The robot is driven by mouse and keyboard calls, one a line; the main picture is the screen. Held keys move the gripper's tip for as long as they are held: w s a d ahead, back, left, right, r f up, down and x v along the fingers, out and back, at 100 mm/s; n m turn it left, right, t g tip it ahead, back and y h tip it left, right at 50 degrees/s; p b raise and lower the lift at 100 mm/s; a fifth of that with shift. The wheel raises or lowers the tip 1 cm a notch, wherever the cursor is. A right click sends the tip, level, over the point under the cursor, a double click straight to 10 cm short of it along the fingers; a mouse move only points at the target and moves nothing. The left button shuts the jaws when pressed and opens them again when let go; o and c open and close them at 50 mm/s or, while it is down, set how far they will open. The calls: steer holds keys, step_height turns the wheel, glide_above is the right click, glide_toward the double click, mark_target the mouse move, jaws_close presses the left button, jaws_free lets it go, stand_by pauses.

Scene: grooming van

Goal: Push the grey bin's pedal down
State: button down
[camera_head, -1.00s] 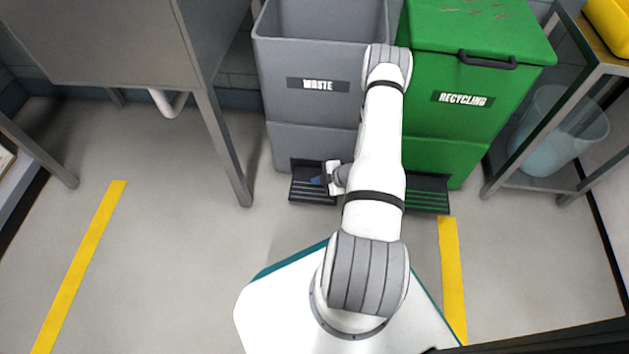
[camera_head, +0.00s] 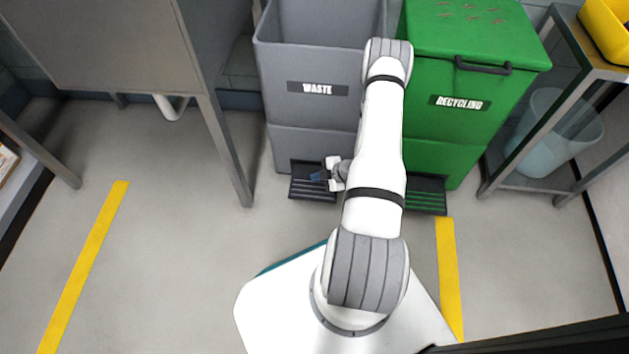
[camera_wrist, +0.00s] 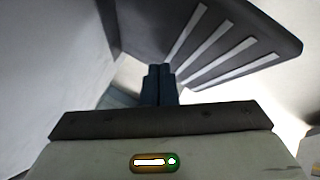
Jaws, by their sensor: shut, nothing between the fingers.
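The grey bin (camera_head: 310,110), labelled WASTE, stands against the back wall, and I see into its open top. Its dark ridged pedal (camera_head: 304,193) juts out at floor level in front. My gripper (camera_head: 318,176) is shut and empty, with its dark blue fingertips at the pedal in the head view. In the wrist view, the closed fingertips (camera_wrist: 160,70) point towards the ridged pedal (camera_wrist: 265,40), which fills the upper right. I cannot tell whether the fingertips touch the pedal or how far down it is. My arm hides the bin's right edge.
The green recycling bin (camera_head: 455,115) stands close on the right, with its own dark pedal (camera_head: 428,194). A grey table leg (camera_head: 225,150) stands to the left. A metal shelf with a translucent tub (camera_head: 548,135) is at right. Yellow strips (camera_head: 84,260) mark open floor.

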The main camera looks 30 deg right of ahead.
mark_target(317, 183)
steer(key=shift+r, duration=0.15)
step_height(317, 183, up, 5)
steer(key=p, duration=0.4)
stand_by(0.8)
